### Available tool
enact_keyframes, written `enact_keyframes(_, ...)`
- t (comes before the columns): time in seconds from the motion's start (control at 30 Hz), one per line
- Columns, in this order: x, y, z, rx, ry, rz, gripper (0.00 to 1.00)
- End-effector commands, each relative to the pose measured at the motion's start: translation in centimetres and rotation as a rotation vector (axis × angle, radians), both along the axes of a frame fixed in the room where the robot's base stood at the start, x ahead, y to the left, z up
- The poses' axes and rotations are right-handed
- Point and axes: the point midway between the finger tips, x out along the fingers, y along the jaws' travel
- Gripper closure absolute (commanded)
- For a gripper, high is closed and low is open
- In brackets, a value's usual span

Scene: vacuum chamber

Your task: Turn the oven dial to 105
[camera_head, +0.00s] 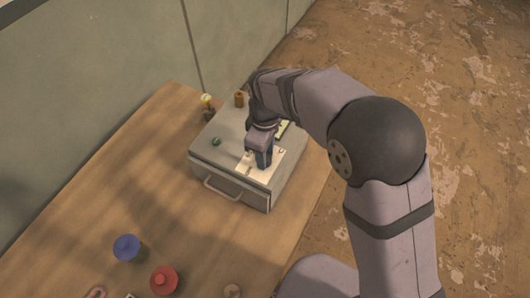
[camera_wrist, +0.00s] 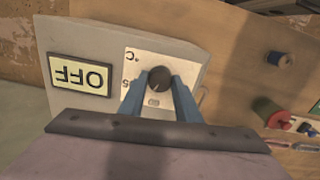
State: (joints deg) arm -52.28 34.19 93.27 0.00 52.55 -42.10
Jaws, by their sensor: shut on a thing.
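The oven is a grey box (camera_head: 195,158) on the wooden table in the head view, with a handle (camera_head: 222,190) on its front. In the wrist view its dark round dial (camera_wrist: 158,78) sits on a white plate (camera_wrist: 135,62) with partly hidden markings. My gripper (camera_wrist: 158,88) has its two blue fingers on either side of the dial, shut on it. In the head view my gripper (camera_head: 262,158) points down onto the oven top and hides the dial. A display (camera_wrist: 80,75) beside the plate reads OFF, upside down in the wrist view. The dial's setting cannot be read.
A brown cylinder (camera_head: 239,99) and a small yellow-topped item (camera_head: 207,101) stand behind. A blue spool (camera_head: 126,247) and a red spool (camera_head: 164,280) stand at the front left. The table between is clear.

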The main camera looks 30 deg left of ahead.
Motion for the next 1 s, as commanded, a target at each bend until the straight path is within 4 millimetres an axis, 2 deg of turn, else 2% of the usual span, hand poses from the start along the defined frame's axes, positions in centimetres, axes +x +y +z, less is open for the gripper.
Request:
enact_keyframes(0.5, 0.08, 0.02, 0.09, 0.001, -0.002, -0.445, 0.93)
enact_keyframes(0.73, 0.08, 0.03, 0.10, 0.002, -0.002, -0.561, 0.93)
enact_keyframes(1.0, 0.08, 0.04, 0.10, 0.002, -0.002, -0.613, 0.93)
